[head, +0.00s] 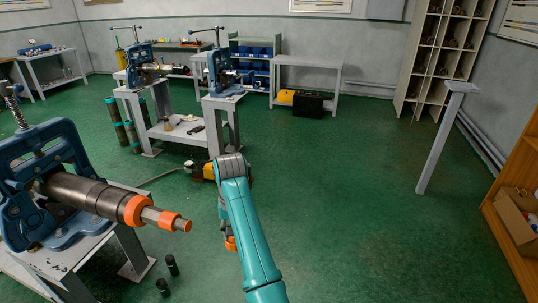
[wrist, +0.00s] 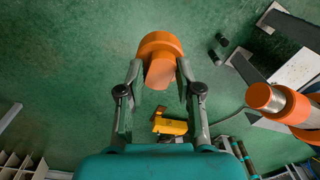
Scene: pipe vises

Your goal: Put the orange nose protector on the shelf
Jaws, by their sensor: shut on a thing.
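My gripper (wrist: 160,75) is shut on the orange nose protector (wrist: 158,45), a stepped round piece held between the two fingers above the green floor. In the head view, a bit of the orange protector (head: 231,244) shows beside my teal arm, which hides most of the gripper. A brown wooden shelf (head: 523,150) stands at the right edge of the head view, with a cardboard box on it. The pictures do not show which shelf the task means.
A blue vise (head: 40,165) at left holds a dark pipe (head: 85,193) with an orange collar and tip. A yellow tool (head: 203,171) lies on the floor. A grey stand (head: 437,140) and pigeonhole rack (head: 438,60) stand right. Floor between is clear.

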